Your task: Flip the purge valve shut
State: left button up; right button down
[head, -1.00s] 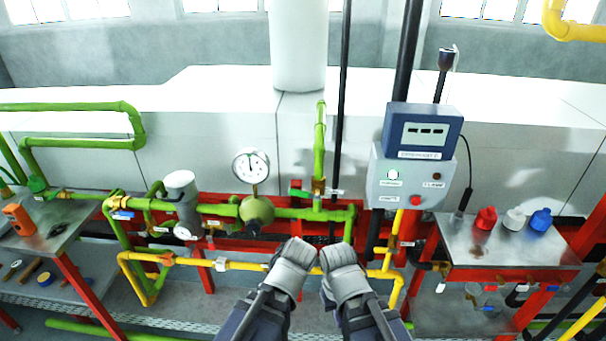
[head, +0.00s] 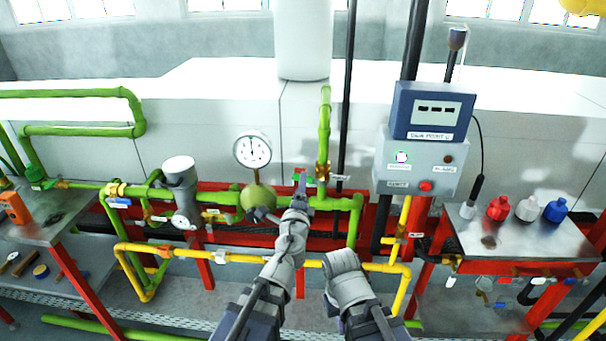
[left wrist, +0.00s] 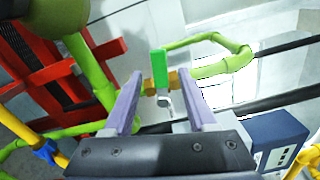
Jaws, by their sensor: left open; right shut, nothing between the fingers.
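A small valve with a green handle and brass body (head: 322,172) sits on the upright green pipe, beside a white label too small to read. I take it as the purge valve. In the left wrist view the green handle (left wrist: 159,64) stands upright between and beyond my fingertips, not gripped. My left gripper (head: 301,185) is open, reaching up to the valve, and partly covers it in the head view. Its two purple fingers also show in the left wrist view (left wrist: 162,92). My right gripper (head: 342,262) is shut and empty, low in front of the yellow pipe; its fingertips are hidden.
A pressure gauge (head: 252,150) on a green round body stands just left of the valve. A control box (head: 415,160) hangs to the right. A yellow pipe (head: 235,258) runs low across the front. A right bench (head: 520,243) holds bottles.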

pick_arm(q)
jog(key=w, duration=0.7)
jog(key=shift+w, duration=0.3)
jog(key=shift+c, duration=0.4)
grip_shut()
dwell(0.7)
